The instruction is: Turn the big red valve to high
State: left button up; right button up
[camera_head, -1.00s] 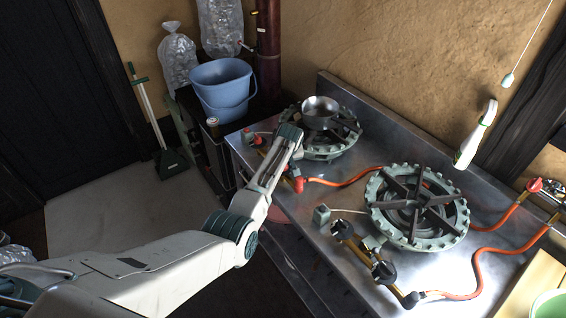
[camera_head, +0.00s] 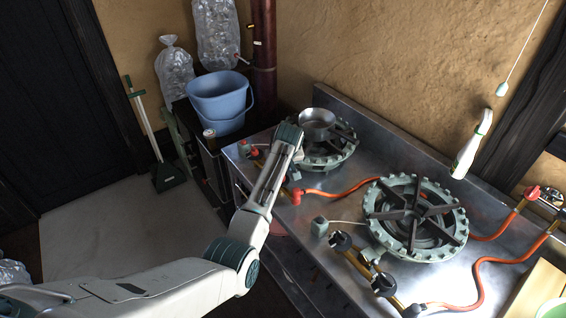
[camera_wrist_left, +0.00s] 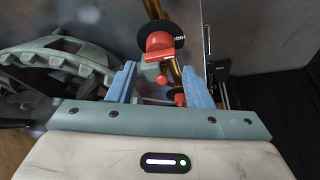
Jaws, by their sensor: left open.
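The big red valve (camera_wrist_left: 159,44) shows in the left wrist view as a red handle over a black dial on a brass pipe. Part of a word, perhaps "HIGH", is printed on the dial's right side. My left gripper (camera_wrist_left: 160,68) is open, with its blue fingers on either side of the pipe. The valve's handle lies just beyond the fingertips, and I see no contact. Smaller red knobs show below it between the fingers. In the head view my left wrist (camera_head: 287,140) hides the fingers and part of the rear burner's pipe. My right gripper is not in view.
The rear burner (camera_head: 330,155) holds a metal bowl (camera_head: 317,121). The front burner (camera_head: 414,216) has black-knobbed valves before it. Orange hoses (camera_head: 345,190) cross the steel counter. A blue bucket (camera_head: 220,98) stands behind left. Open floor (camera_head: 110,225) lies left.

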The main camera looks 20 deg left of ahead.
pick_arm(q)
jog(key=v, duration=0.4)
jog(key=shift+r+b, duration=0.25)
jog(key=shift+b, duration=0.1)
